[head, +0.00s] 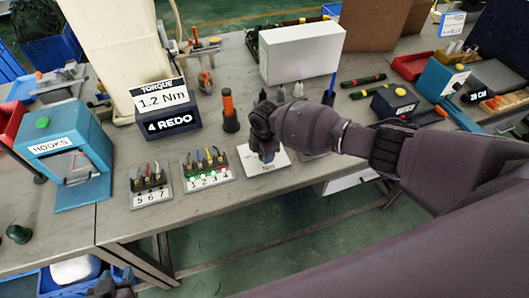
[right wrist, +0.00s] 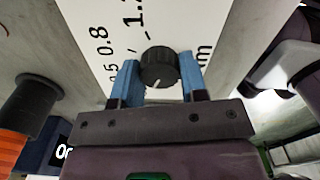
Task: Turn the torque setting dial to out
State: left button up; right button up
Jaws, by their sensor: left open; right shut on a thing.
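The torque setting dial (right wrist: 160,66) is a black ribbed knob on a white plate, seen in the right wrist view. Its white pointer line points down and slightly left in that view. The plate (right wrist: 85,22) carries printed values such as 0.5, 0.8 and 1.2; it also shows in the head view (head: 268,167). My right gripper (right wrist: 160,77) is shut on the dial, one blue finger on each side. In the head view the right hand hides the dial. My left gripper (head: 112,288) shows only partly at the bottom left edge, open and away from the dial.
A torque display (head: 165,105) reads 1.2 Nm and 4 REDO. An orange-handled tool (head: 229,110) stands beside it. A blue HOOKS box (head: 65,158) stands at the left.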

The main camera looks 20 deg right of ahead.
dwell(0.3)
jog(key=o, duration=0.9)
notch_tip(320, 180, up, 11)
jog(key=shift+f+p, duration=0.1)
jog(key=shift+p, duration=0.4)
